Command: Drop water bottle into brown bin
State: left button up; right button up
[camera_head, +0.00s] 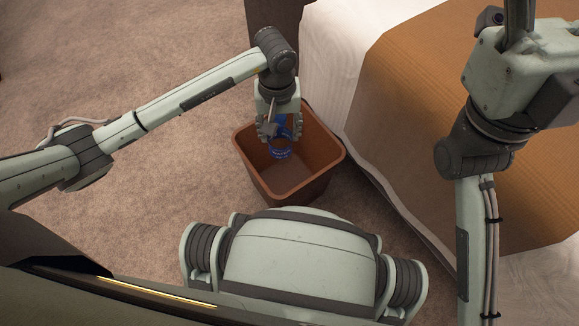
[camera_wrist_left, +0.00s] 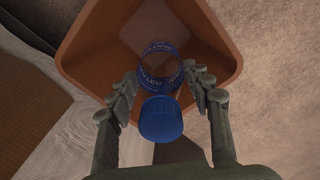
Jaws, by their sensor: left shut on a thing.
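The brown bin (camera_head: 326,146) stands on the carpet beside the bed, its open top facing up. My left gripper (camera_head: 279,130) is over the bin's opening and shut on the water bottle (camera_head: 281,151), which has a blue label and a blue cap. In the left wrist view the bottle (camera_wrist_left: 161,118) sits between the fingers (camera_wrist_left: 160,98), cap toward the camera, with the bin's rim (camera_wrist_left: 72,58) around it. How deep the bottle reaches into the bin is hard to tell. My right arm shows at the right of the head view, but its gripper is out of view.
The bed with a white sheet (camera_head: 335,45) and a brown-orange cover (camera_head: 420,75) is close along the bin's right side. Open carpet (camera_head: 130,50) lies to the left. My base is just in front of the bin.

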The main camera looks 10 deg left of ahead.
pick_arm(q)
jog(key=o, duration=1)
jog(key=shift+r, duration=0.1)
notch_tip(320, 180, up, 12)
jog(key=shift+f, duration=0.1)
dwell(0.4)
